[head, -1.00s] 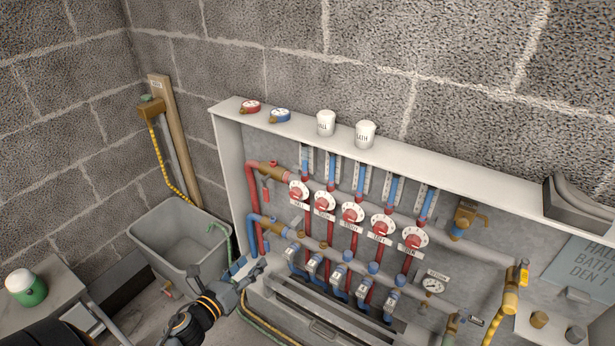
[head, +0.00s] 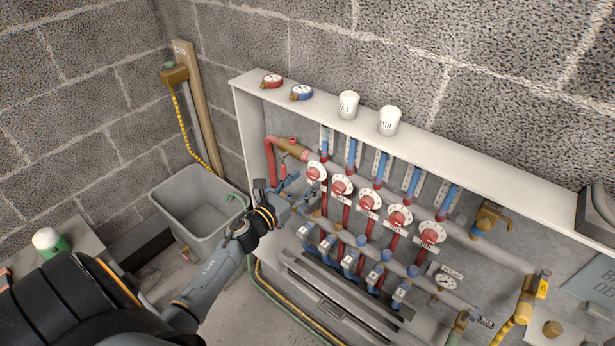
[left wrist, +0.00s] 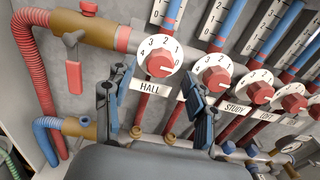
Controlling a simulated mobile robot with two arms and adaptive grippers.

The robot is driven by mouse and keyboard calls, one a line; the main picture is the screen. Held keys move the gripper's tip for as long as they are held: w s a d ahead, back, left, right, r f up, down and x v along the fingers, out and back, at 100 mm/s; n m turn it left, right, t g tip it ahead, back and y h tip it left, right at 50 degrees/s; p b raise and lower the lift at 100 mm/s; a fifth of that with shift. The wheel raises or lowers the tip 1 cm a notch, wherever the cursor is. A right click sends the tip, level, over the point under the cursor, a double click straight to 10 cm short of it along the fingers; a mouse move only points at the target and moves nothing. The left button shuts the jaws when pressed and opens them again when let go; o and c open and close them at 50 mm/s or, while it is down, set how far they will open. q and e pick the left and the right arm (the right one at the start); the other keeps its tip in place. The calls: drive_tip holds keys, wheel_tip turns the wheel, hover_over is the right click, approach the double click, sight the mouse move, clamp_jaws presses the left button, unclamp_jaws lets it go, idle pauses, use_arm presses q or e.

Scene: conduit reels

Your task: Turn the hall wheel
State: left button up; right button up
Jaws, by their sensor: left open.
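The hall wheel (left wrist: 159,64) is a red knob on a white numbered dial, with a HALL label (left wrist: 150,87) below it in the left wrist view. It is the leftmost of a row of red wheels; in the head view it shows (head: 314,173) beside my gripper. My left gripper (head: 293,190) is open in front of the manifold. In the left wrist view its two fingers (left wrist: 155,98) stand apart, one left of the hall dial and one right of it, over part of the second wheel (left wrist: 217,76). Nothing is between them, and I cannot tell whether they touch anything.
A red pipe with a brass valve and red lever (left wrist: 74,75) lies left of the wheel. Blue flow tubes (left wrist: 171,10) rise above. A grey sink (head: 196,205) stands left of the cabinet. White cups (head: 348,104) and gauges stand on the cabinet top (head: 440,140).

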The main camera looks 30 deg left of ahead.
use_arm(q)
drive_tip(key=shift+w+d, duration=0.1)
drive_tip(key=shift+w, duration=1.05)
drive_tip(key=shift+c, duration=1.2)
drive_tip(key=c, duration=0.9)
